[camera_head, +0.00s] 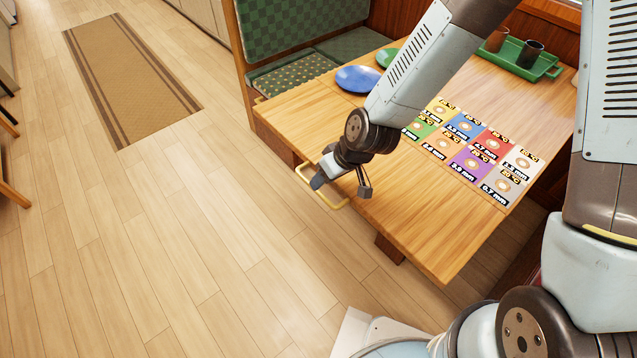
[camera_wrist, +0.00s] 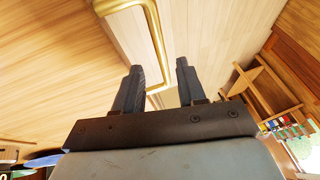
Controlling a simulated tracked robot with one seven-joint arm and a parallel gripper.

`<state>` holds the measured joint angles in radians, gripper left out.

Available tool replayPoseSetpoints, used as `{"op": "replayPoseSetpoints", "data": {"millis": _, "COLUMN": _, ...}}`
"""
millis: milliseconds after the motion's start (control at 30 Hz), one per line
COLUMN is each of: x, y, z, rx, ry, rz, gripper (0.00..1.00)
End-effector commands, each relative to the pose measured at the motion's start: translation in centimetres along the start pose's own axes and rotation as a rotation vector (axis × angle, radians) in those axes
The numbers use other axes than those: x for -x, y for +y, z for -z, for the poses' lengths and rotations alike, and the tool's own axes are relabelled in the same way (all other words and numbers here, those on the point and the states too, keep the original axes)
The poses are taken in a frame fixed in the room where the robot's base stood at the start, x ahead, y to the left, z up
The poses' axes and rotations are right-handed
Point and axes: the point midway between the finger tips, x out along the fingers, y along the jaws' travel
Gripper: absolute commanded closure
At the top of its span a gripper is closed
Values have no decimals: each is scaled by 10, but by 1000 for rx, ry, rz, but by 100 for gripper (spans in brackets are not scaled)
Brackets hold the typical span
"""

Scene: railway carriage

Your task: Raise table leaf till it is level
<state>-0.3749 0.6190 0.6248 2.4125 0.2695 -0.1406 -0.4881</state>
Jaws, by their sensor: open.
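The wooden table leaf (camera_head: 430,235) is the near part of the table top. In the head view it looks about flush with the part behind it; a small tilt I cannot rule out. A brass handle (camera_head: 331,206) sticks out from its left edge; it also shows in the wrist view (camera_wrist: 158,45). My gripper (camera_head: 342,187) is at this handle, beside the leaf's edge. In the wrist view my two dark fingers (camera_wrist: 158,64) are spread apart, with part of the handle showing between them. I cannot tell whether they touch it.
Several coloured cards (camera_head: 470,165) lie on the table. A blue plate (camera_head: 358,79) and a green tray (camera_head: 515,60) with cups stand farther back. A green bench (camera_head: 290,80) is behind.

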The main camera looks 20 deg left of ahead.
Motion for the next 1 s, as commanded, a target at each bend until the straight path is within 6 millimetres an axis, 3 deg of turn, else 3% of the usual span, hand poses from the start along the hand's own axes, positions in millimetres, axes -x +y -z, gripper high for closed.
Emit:
{"op": "replayPoseSetpoints", "data": {"millis": 300, "x": 47, "y": 3, "z": 1, "rx": -1, "ry": 5, "rz": -4, "gripper": 60}}
{"op": "replayPoseSetpoints", "data": {"millis": 500, "x": 66, "y": 3, "z": 2, "rx": -2, "ry": 4, "rz": -2, "gripper": 60}}
{"op": "replayPoseSetpoints", "data": {"millis": 1000, "x": 75, "y": 2, "z": 1, "rx": 0, "ry": 2, "rz": -2, "gripper": 60}}
